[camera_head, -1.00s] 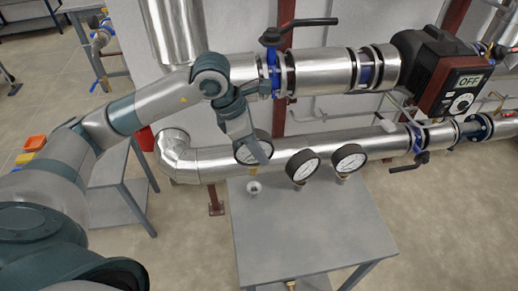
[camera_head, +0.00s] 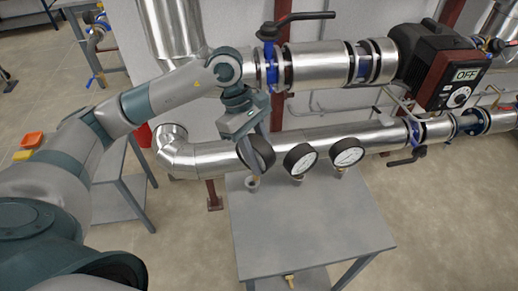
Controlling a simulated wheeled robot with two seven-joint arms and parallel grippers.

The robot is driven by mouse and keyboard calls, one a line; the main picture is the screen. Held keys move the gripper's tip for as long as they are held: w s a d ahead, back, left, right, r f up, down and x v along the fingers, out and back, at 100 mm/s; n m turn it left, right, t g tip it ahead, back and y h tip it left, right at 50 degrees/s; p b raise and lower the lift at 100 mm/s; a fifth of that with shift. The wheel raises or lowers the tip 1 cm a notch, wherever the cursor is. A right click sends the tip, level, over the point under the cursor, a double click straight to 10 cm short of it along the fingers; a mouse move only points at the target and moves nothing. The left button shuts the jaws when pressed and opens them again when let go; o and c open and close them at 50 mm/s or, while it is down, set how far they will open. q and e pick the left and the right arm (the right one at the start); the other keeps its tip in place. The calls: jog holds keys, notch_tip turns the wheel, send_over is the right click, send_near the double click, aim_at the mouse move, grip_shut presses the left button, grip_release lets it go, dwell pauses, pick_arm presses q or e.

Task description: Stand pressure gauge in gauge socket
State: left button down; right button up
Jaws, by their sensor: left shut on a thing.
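My left gripper (camera_head: 263,150) is shut on a pressure gauge (camera_head: 268,155) with a black rim and white dial. The gripper partly covers the dial. The gauge's brass stem (camera_head: 256,172) points down, slightly tilted, and its lower end meets the small pale gauge socket (camera_head: 252,183) on the grey table (camera_head: 310,228). I cannot tell how deep the stem is in the socket. Two other gauges, a middle one (camera_head: 300,160) and a right one (camera_head: 347,153), stand upright on the table to the right. My right gripper is not in view.
Large silver pipes (camera_head: 215,160) run just behind the gauges. A black valve lever (camera_head: 303,17) and a pump with an OFF display (camera_head: 466,75) are above and to the right. The table's front half is clear. A brass fitting (camera_head: 290,279) shows below its front edge.

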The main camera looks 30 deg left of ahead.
aim_at(261, 162)
pick_arm(q)
jog(key=m, duration=0.1)
jog(key=m+g, duration=0.1)
jog(key=s+m, duration=0.1)
jog(key=m, duration=0.1)
jog(key=shift+d, duration=0.4)
jog(key=m, duration=0.2)
jog(key=s+m+g+y, duration=0.1)
jog(key=m, duration=0.1)
jog(key=shift+d+r+g+y, duration=0.15)
jog(key=shift+d+g+y, duration=0.05)
jog(key=shift+g+y, duration=0.1)
jog(key=m, duration=0.2)
jog(key=m+y, duration=0.1)
jog(key=shift+s+r+m+g, duration=0.15)
jog(key=shift+s+m+g, duration=0.15)
jog(key=shift+s+m, duration=0.1)
jog(key=m, duration=0.1)
jog(key=m+y, duration=0.1)
jog(key=m, duration=0.1)
jog(key=shift+s+r+m+y, duration=0.3)
jog(key=shift+s+m+y, duration=0.05)
jog(key=shift+m+y, duration=0.05)
jog(key=shift+d, duration=0.1)
